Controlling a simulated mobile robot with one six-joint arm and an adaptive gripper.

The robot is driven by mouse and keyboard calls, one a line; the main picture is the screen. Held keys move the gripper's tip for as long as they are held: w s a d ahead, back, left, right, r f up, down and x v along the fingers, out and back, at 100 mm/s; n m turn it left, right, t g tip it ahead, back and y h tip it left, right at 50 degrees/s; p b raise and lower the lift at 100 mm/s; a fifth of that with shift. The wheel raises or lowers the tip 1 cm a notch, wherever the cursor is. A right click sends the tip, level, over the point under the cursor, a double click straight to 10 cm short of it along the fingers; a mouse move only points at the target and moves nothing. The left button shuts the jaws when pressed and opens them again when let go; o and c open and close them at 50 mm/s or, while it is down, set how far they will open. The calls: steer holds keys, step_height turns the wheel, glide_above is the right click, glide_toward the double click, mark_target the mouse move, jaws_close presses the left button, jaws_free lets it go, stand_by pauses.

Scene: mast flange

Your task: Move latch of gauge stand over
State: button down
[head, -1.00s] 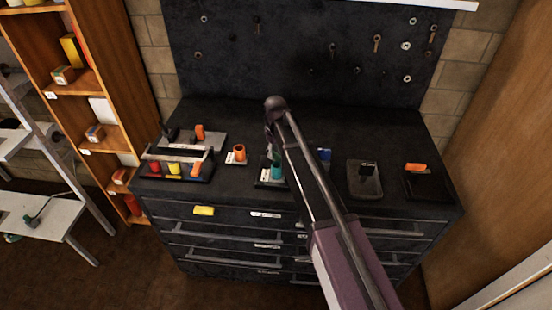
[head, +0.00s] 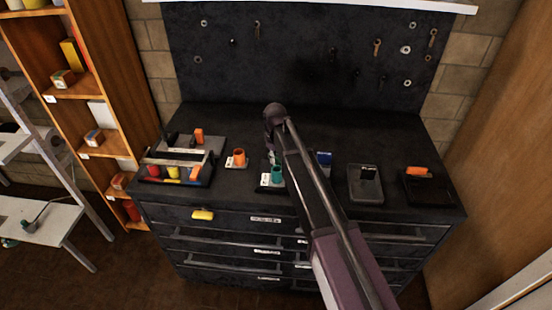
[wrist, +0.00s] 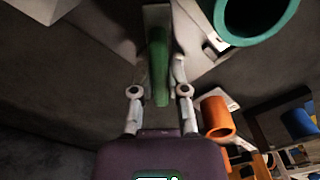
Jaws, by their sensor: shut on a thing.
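A green lever (wrist: 158,65), which looks like the latch, stands between the two fingers of my gripper (wrist: 159,78) in the wrist view. The fingers are shut on it, one on each side. It rises from a pale plate next to a teal ring (wrist: 250,12). In the head view the teal cup-like part (head: 277,174) sits on a small stand with a white label (head: 266,180) on the worktop. My gripper (head: 270,156) is just behind it there, and the lever cannot be made out. My arm crosses the worktop and hides part of it.
An orange cup (head: 238,157) stands left of the teal one; it also shows in the wrist view (wrist: 216,118). A rack (head: 181,162) with coloured parts is farther left. A blue item (head: 323,157) and two dark stands are right. The worktop's back strip is clear.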

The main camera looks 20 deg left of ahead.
steer(key=shift+n, duration=0.3)
steer(key=n, duration=0.8)
stand_by(0.4)
stand_by(0.4)
steer(key=c, duration=0.6)
jaws_free()
steer(key=shift+c, duration=0.2)
